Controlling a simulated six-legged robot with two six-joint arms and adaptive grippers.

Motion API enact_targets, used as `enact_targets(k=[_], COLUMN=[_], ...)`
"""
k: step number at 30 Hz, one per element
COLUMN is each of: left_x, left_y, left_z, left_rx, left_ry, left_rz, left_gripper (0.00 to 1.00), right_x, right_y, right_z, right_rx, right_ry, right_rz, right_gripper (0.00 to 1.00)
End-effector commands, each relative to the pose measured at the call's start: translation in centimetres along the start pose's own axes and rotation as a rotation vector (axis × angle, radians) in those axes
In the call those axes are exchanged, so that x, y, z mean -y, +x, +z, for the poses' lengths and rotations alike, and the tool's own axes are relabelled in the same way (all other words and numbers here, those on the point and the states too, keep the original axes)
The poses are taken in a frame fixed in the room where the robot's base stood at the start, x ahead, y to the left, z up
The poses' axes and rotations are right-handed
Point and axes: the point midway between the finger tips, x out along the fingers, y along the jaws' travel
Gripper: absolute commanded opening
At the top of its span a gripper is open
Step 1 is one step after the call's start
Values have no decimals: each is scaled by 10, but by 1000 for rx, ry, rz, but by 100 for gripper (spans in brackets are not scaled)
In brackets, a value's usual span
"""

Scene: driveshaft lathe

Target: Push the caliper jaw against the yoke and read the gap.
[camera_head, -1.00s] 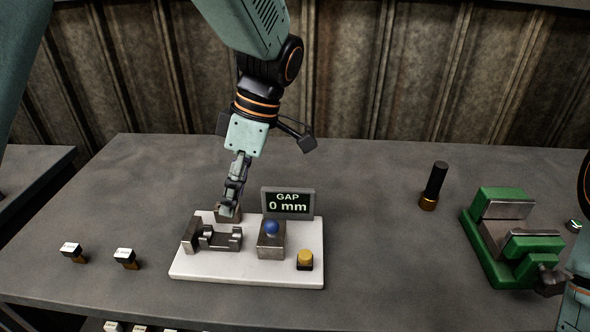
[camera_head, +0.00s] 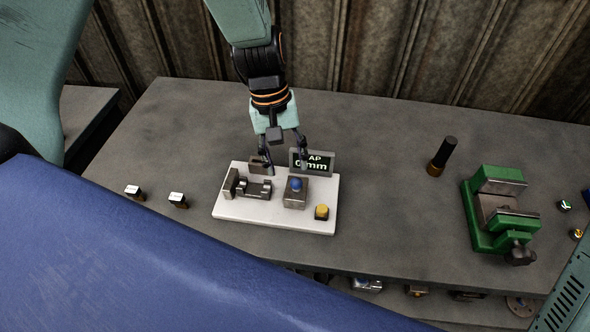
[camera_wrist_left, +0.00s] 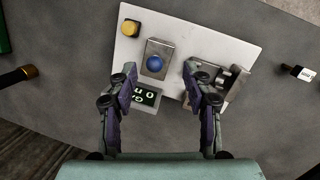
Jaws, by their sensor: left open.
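A white plate (camera_head: 270,212) lies on the grey table. At its left sits the dark metal yoke (camera_head: 257,189). To the right, apart from the yoke, stands the caliper jaw, a steel block (camera_head: 295,200) with a blue knob (camera_head: 296,184). The display (camera_head: 325,163) behind it is partly covered by a finger; "mm" shows. My left gripper (camera_head: 286,166) is open above the plate's back part, fingers spread and empty. In the left wrist view the blue knob (camera_wrist_left: 155,64) lies between the fingertips, and the yoke (camera_wrist_left: 227,78) is beside the right finger. My right gripper is out of view.
A yellow button (camera_head: 321,211) is at the plate's front right. Two small white-topped blocks (camera_head: 178,200) lie left of the plate. The table between plate and vise is clear.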

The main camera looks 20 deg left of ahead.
Motion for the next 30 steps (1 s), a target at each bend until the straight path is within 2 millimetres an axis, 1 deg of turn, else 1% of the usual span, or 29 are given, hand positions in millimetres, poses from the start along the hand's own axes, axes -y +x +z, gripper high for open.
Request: enact_targets(k=[3, 6, 10, 14, 16, 24, 30], left_x=[-4, -6, -7, -7, -7, -8, -9], left_y=[2, 2, 2, 5, 12, 55, 75], left_z=[-10, -16, -20, -20, -21, -24, -27], left_rx=[-50, -85, -105, -105, -104, -101, -104], left_ry=[195, 333, 450, 490, 491, 488, 489], left_rz=[18, 21, 15, 13, 12, 11, 12], left_gripper=[50, 50, 50, 50, 50, 50, 50], right_x=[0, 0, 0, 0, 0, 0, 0], right_y=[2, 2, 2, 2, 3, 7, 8], right_z=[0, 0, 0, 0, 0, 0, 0], right_rx=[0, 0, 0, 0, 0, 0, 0], right_ry=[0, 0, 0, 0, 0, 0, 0], right_rz=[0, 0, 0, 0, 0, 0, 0], right_gripper=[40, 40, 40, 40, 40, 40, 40])
